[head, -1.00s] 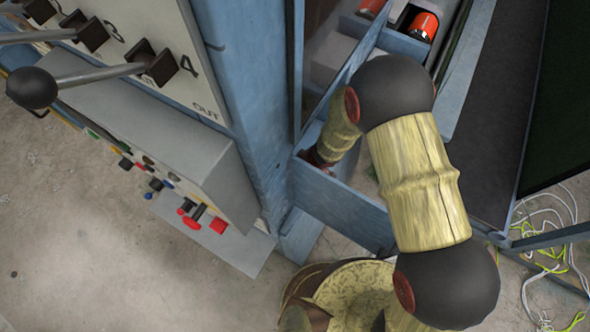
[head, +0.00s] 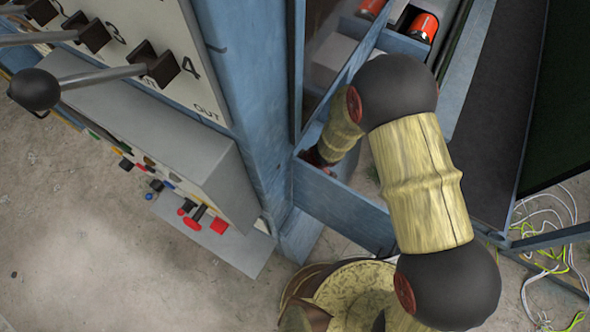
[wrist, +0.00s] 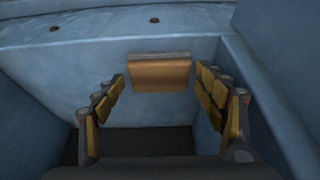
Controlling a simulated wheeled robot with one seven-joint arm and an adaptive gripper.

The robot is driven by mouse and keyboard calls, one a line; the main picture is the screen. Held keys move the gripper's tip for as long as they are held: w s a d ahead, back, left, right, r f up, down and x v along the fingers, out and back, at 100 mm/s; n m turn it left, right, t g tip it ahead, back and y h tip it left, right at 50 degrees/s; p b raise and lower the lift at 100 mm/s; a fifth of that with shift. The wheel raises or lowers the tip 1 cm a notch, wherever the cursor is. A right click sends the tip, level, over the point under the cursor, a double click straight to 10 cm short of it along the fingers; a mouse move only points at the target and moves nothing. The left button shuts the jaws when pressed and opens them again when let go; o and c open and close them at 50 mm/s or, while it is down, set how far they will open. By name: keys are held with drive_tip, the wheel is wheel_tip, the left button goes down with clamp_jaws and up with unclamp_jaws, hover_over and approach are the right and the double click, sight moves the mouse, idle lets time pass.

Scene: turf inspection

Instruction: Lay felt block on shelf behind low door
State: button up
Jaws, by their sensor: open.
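A tan-brown block with a thin grey layer along its top edge, which looks like the felt block (wrist: 160,75), shows in the wrist view against a pale blue surface (wrist: 170,108). My gripper (wrist: 163,80) is open, with a padded finger on each side of the block and a visible gap to each. I cannot tell whether the blue surface is the shelf or a wall. In the head view my forearm reaches down into a blue cabinet (head: 340,205), and my gripper is hidden there. I cannot make out the low door for certain.
A blue side wall (wrist: 265,85) stands close right of my fingers, with a dark gap below. Left of the cabinet are a lever panel (head: 180,30) and a grey box (head: 185,150) with coloured knobs. Red cylinders (head: 423,27) sit in an upper compartment. Loose cables (head: 548,235) lie at right.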

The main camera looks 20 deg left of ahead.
drive_tip(key=p+v, duration=0.2)
drive_tip(key=v, duration=0.9)
drive_tip(key=shift+r+p, duration=0.15)
drive_tip(key=shift+p, duration=0.2)
drive_tip(key=shift+d, duration=0.15)
